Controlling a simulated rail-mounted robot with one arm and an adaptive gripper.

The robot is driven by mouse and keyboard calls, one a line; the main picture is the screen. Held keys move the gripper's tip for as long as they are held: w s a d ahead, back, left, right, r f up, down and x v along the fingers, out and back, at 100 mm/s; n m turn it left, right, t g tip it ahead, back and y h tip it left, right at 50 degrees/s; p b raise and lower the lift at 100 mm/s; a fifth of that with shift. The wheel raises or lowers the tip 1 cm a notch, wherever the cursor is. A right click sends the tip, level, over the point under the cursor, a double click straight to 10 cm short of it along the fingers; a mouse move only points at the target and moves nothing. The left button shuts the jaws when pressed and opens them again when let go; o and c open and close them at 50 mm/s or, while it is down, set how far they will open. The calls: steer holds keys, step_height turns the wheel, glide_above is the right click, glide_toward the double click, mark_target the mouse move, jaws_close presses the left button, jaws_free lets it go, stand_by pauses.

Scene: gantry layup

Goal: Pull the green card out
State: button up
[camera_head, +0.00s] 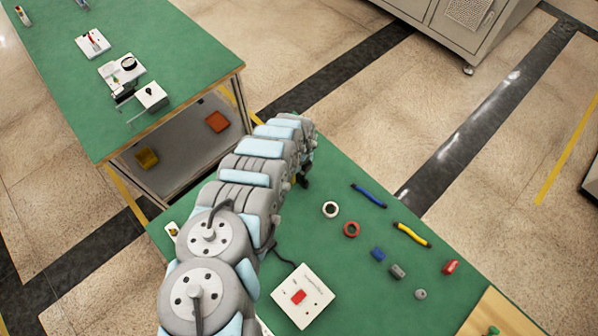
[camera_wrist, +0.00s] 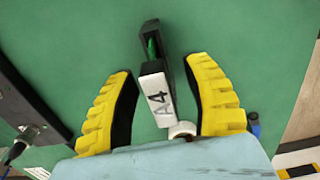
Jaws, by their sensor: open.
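My gripper (camera_wrist: 159,68) is open, with a yellow finger on each side of the holder and visible gaps between. It holds nothing. A white round part (camera_wrist: 183,130) shows at the holder's near end. In the head view my arm hides the holder, the card and most of the gripper.
A black device (camera_wrist: 22,115) with a cable stands left in the wrist view. Another green table (camera_head: 60,75) stands at upper left.

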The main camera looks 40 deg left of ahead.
jaws_close()
stand_by(0.6)
